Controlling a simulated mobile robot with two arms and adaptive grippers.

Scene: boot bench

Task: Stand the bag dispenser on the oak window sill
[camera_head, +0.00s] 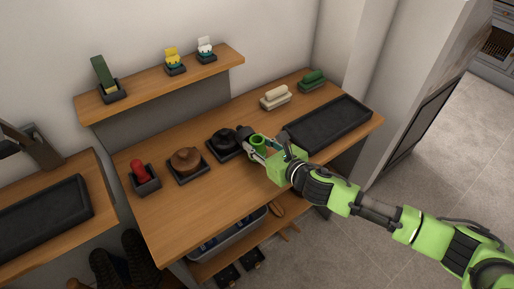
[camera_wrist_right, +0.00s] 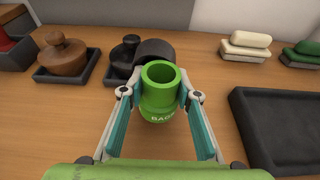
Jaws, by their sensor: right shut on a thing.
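The bag dispenser (camera_wrist_right: 159,92) is a green open-topped cylinder with partly readable lettering on its front. It also shows in the head view (camera_head: 258,143), above the middle of the wooden bench. My right gripper (camera_wrist_right: 160,97) is shut on it, one finger on each side, and holds it roughly upright. I cannot tell whether its base touches the bench. A wooden ledge (camera_head: 190,83) on the wall behind the bench may be the oak window sill. My left gripper is in neither view.
The ledge carries a green item, a yellow item and a white item on dark bases, with bare wood between. On the bench (camera_head: 228,188) stand a red item, a brown pot, a black pot (camera_head: 223,141), two brush-like blocks and an empty black tray (camera_head: 330,122).

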